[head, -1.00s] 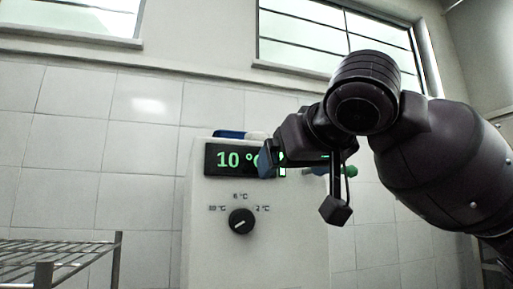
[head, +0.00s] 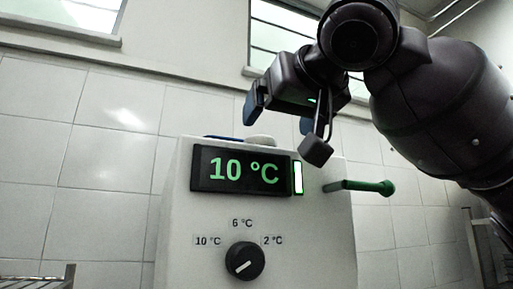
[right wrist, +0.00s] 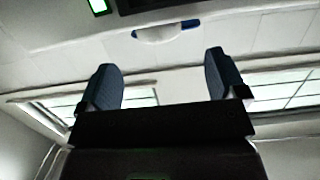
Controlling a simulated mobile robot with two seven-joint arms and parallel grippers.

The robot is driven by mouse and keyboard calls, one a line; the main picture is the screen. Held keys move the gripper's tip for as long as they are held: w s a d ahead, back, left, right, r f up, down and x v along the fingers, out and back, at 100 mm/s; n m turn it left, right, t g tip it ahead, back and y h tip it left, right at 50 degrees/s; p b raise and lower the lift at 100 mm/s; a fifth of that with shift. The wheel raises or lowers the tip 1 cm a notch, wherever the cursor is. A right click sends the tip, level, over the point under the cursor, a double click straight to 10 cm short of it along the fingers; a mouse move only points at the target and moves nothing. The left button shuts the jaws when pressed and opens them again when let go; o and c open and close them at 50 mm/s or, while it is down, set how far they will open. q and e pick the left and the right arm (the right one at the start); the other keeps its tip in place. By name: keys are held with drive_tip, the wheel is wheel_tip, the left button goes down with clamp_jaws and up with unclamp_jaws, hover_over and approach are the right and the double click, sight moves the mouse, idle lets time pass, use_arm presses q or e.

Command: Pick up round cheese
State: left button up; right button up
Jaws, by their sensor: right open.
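A pale, rounded object (head: 262,140), which may be the round cheese, lies on top of the white box with the display. Only its upper edge shows above the box in the head view. In the right wrist view a whitish rounded shape (right wrist: 158,34) shows beyond the fingers, beside something blue. My right gripper (head: 279,116) is open and empty, above the box top. Its two blue-padded fingers stand apart in the right wrist view (right wrist: 161,72), with a gap between them and the pale object. My left gripper is out of view.
The white box (head: 175,240) has a display (head: 240,171) reading 10 °C, a dark knob (head: 244,261) and a green-tipped lever (head: 385,188) on its right. A blue item (head: 222,138) lies on top. A wire rack (head: 40,282) is at lower left.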

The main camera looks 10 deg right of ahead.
sight(261, 141)
drive_tip(key=x, duration=0.3)
drive_tip(key=shift+p, duration=0.35)
drive_tip(key=shift+w, duration=0.4)
drive_tip(key=p+x, duration=0.2)
drive_tip(key=x, duration=0.2)
drive_tip(key=shift+w, duration=0.1)
drive_tip(key=shift+w+f, duration=0.15)
drive_tip(key=shift+w, duration=0.1)
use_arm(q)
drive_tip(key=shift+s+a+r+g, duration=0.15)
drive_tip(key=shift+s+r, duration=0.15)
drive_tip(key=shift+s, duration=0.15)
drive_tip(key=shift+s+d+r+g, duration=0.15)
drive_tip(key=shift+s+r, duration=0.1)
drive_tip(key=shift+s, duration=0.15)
use_arm(e)
drive_tip(key=shift+s, duration=0.1)
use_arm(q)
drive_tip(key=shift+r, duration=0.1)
use_arm(e)
drive_tip(key=c, duration=1.1)
